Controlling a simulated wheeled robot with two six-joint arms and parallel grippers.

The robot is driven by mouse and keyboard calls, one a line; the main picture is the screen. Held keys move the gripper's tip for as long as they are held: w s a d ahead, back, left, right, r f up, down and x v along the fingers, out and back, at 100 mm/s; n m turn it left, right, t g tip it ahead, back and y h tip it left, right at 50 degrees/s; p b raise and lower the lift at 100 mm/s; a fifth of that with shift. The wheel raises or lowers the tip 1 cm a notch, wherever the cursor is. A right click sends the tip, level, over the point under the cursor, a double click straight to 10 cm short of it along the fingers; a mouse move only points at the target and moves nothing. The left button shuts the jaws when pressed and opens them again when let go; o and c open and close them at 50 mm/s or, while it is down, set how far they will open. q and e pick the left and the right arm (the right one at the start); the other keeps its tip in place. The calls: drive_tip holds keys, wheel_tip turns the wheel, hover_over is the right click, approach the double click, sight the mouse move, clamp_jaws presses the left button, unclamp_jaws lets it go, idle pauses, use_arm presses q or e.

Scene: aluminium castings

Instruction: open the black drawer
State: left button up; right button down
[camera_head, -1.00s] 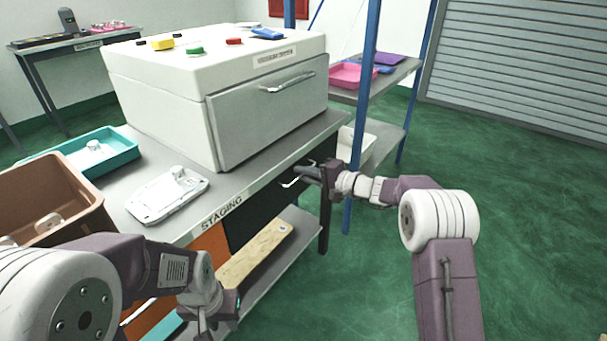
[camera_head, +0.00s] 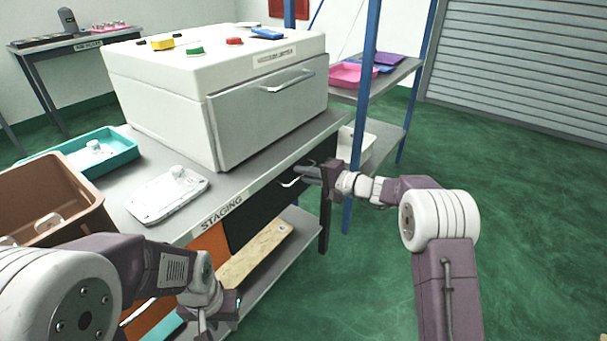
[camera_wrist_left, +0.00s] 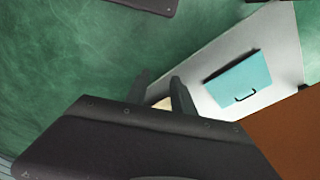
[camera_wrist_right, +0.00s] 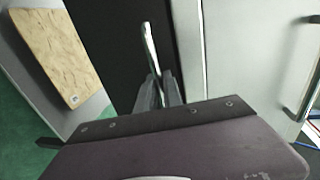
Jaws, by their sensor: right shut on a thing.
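The black drawer (camera_head: 262,212) is under the staging table's top, to the right of an orange drawer (camera_head: 211,246). Its front fills the upper middle of the right wrist view (camera_wrist_right: 112,45). Its silver bar handle (camera_wrist_right: 149,50) runs between the fingers of my right gripper (camera_wrist_right: 160,92), which is shut on it. In the head view the right gripper (camera_head: 306,174) reaches the handle from the right. The drawer looks flush or nearly so; I cannot tell exactly. My left gripper (camera_head: 222,316) hangs at the front left, apart from the drawer; its fingers (camera_wrist_left: 162,90) stand apart with nothing between them.
A grey-white machine (camera_head: 200,90) stands on the table. A white casting (camera_head: 168,194), a teal tray (camera_head: 125,150) and a brown crate (camera_head: 90,204) are to its left. A wooden board (camera_head: 250,258) lies on the lower shelf. A blue-post rack (camera_head: 367,95) stands behind my right gripper. Floor at right is clear.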

drive_tip(key=f+b+v, duration=0.3)
drive_tip(key=v, duration=1.1)
drive_tip(key=d+f+b+v, duration=0.1)
drive_tip(key=f+b+v, duration=0.2)
drive_tip(key=v, duration=1.1)
drive_tip(key=shift+s, duration=0.4)
drive_tip(key=c, duration=1.5)
unclamp_jaws()
drive_tip(key=shift+r, duration=0.1)
drive_tip(key=shift+d, duration=0.1)
